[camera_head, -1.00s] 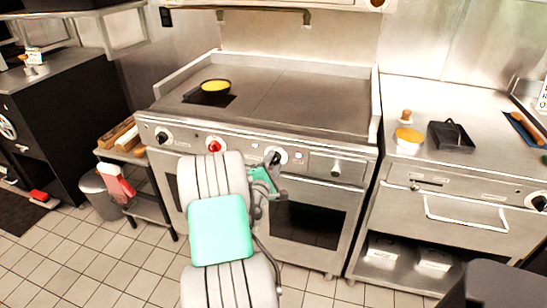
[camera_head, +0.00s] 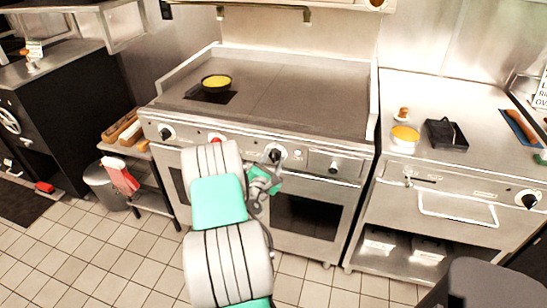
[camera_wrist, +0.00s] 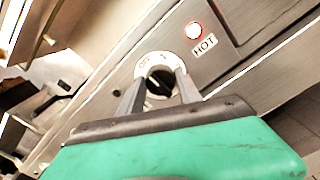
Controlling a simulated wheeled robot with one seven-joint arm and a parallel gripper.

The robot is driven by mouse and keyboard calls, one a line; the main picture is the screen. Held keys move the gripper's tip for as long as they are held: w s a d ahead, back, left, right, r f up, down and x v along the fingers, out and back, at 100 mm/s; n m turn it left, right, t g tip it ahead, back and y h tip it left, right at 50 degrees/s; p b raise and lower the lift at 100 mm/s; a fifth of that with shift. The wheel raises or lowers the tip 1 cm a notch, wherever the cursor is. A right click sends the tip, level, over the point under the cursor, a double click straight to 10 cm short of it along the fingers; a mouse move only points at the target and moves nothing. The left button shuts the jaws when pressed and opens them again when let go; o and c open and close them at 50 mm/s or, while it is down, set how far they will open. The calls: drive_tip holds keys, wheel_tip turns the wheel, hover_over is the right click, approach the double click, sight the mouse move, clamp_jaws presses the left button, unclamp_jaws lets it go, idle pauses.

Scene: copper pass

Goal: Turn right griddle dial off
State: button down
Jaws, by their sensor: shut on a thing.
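The right griddle dial (camera_head: 275,155) is a black knob on a white round plate on the griddle's front panel. In the wrist view the dial (camera_wrist: 159,84) sits between the two fingers of my gripper (camera_wrist: 160,92), which is shut on it. The plate shows "OFF" lettering at its upper left. In the head view my arm partly hides the panel, and my gripper (camera_head: 272,166) reaches the dial from below.
A left dial (camera_head: 166,133) is on the same panel. Oven doors lie below the panel. A steel counter (camera_head: 480,110) stands at right, with tiled floor in front.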

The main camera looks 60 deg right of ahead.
idle(0.3)
drive_tip(key=c, duration=0.8)
unclamp_jaws()
drive_tip(key=shift+c, duration=0.2)
drive_tip(key=s+a+b, duration=0.1)
drive_tip(key=a, duration=0.6)
drive_tip(key=shift+a+b, duration=0.3)
drive_tip(key=shift+a, duration=0.05)
drive_tip(key=shift+s, duration=0.1)
